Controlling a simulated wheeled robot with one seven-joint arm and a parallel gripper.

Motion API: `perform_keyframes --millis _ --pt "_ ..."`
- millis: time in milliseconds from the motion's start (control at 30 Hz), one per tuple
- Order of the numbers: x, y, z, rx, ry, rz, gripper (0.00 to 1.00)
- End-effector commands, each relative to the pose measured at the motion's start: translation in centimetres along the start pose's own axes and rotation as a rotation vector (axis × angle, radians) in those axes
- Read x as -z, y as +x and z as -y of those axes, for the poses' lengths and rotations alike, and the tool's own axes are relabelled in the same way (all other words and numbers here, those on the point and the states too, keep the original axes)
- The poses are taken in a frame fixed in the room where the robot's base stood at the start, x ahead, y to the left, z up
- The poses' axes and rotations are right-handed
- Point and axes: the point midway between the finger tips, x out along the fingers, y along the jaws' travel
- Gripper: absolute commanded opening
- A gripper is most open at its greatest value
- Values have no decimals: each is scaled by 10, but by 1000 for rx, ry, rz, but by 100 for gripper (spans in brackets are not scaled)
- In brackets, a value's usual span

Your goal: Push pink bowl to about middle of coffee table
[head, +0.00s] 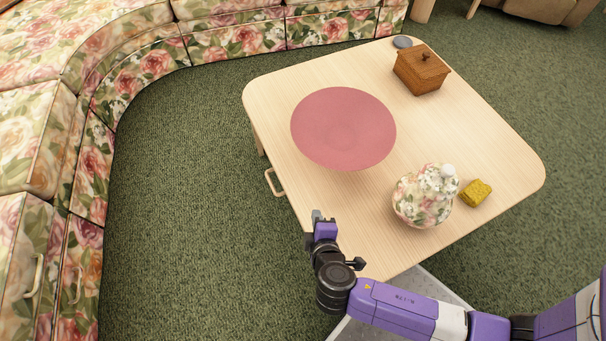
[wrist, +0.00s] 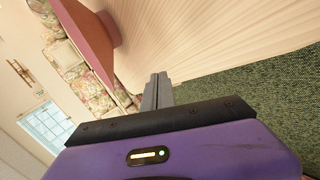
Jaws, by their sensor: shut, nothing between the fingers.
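The pink bowl (head: 343,128) is wide and shallow and stands on the left part of the coffee table (head: 480,135), close to its left edge. The table is pale wood with rounded corners. My gripper (head: 317,215) is at the table's near left edge, below the bowl in the head view and apart from it. In the wrist view the fingers (wrist: 158,82) are together and empty, with the bowl (wrist: 85,30) at upper left and the tabletop (wrist: 200,35) beyond them. The bowl's far side is cut off in the wrist view.
A floral jar (head: 425,197) and a yellow sponge (head: 475,193) are at the table's near right. A floral sofa (head: 150,60) curves around the left and back. Green carpet (head: 190,180) is clear.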

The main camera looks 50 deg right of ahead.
Motion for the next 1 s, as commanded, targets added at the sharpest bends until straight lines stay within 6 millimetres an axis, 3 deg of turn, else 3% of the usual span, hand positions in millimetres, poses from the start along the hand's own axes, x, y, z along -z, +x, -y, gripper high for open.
perform_keyframes --millis 33,200,367,533,767,1000 --pt "11 22 9 -53 -25 32 0" --pt "41 51 -2 -255 -79 169 0" --pt "74 52 -17 -447 -79 283 0" --pt "101 36 -29 -600 -46 369 0" --pt "112 24 -37 -679 -17 414 0" --pt "100 45 -55 -682 -15 418 0"
